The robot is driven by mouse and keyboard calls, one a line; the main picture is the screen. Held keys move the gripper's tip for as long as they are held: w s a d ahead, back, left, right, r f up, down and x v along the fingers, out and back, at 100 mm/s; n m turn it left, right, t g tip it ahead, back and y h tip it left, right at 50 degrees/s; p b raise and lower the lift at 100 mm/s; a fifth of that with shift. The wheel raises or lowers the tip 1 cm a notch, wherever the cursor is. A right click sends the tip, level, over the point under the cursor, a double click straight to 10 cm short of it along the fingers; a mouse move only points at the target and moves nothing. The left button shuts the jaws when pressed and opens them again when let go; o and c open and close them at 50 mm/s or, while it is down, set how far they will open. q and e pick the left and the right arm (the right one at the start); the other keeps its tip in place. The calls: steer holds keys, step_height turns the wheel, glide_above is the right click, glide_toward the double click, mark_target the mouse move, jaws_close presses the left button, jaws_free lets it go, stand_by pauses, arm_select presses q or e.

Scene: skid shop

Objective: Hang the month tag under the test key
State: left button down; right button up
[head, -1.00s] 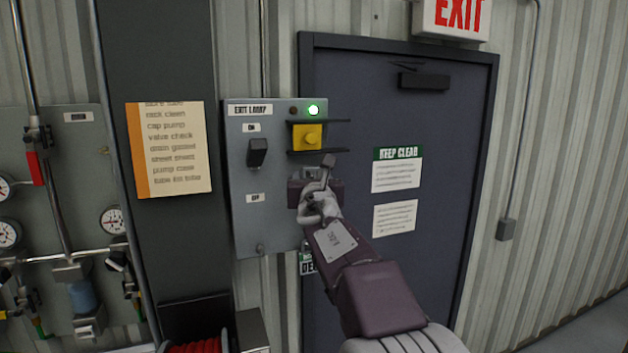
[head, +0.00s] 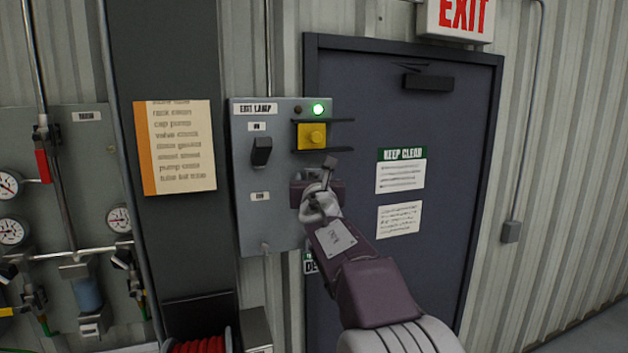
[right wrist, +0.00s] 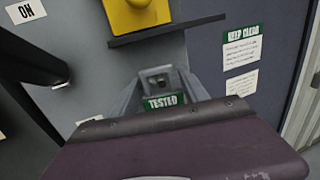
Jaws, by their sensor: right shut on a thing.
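The yellow test key (head: 312,136) sits between two dark guards on the grey exit lamp panel (head: 282,222). It also shows at the top of the right wrist view (right wrist: 135,14). My right gripper (right wrist: 160,78) is below the key, in front of the panel, shut on the month tag. The tag's green TESTED band (right wrist: 160,102) shows between the fingers; its lower part is hidden by my gripper there. My left gripper is not in view.
A black lever switch (head: 261,152) stands out from the panel left of the key. The lower guard (right wrist: 165,31) juts out above my fingers. A dark door (head: 440,130) is to the right, a red reel (head: 198,345) below left.

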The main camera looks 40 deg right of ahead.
steer(key=o, duration=1)
steer(key=shift+f, duration=0.15)
steer(key=shift+c, duration=0.2)
steer(key=shift+o, duration=0.5)
steer(key=shift+s+d, duration=0.2)
steer(key=shift+d, duration=0.15)
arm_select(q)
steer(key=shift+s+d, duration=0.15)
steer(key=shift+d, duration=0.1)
arm_select(e)
steer(key=shift+a, duration=0.1)
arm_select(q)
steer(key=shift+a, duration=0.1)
arm_select(e)
steer(key=shift+w+a, duration=0.1)
